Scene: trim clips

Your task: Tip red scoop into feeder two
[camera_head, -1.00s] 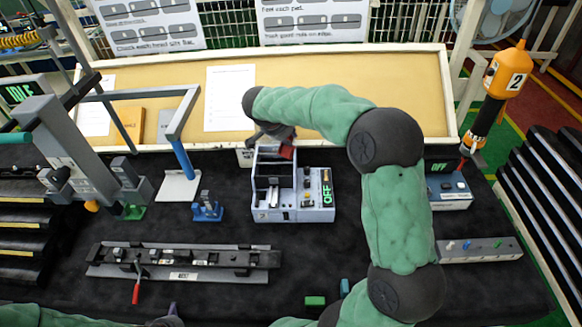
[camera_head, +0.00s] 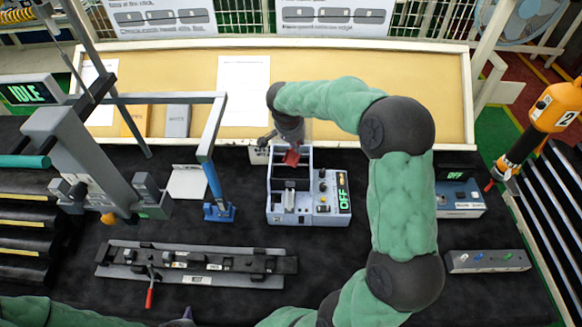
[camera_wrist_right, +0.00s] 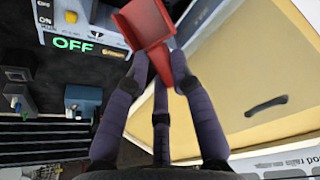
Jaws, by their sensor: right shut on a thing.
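The red scoop (camera_head: 292,158) is over the back of the open bin of a grey-blue feeder box (camera_head: 310,218), whose display reads OFF. I cannot read a number on the box. My right gripper (camera_head: 286,138) is shut on the scoop and reaches in from behind it. In the right wrist view the scoop (camera_wrist_right: 143,22) sits between the purple-grey fingers (camera_wrist_right: 160,75), beside the OFF panel (camera_wrist_right: 85,42). Whether the scoop holds anything is hidden. Only a dark tip of my left gripper (camera_head: 182,319) shows at the bottom edge, too little to tell its state.
A second OFF box (camera_head: 458,197) stands at right, behind my arm. An orange tool marked 2 (camera_head: 552,108) hangs near it. A long rail fixture (camera_head: 195,265) with a red handle lies front left. A grey press frame (camera_head: 85,155) and IDLE display (camera_head: 28,92) stand left.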

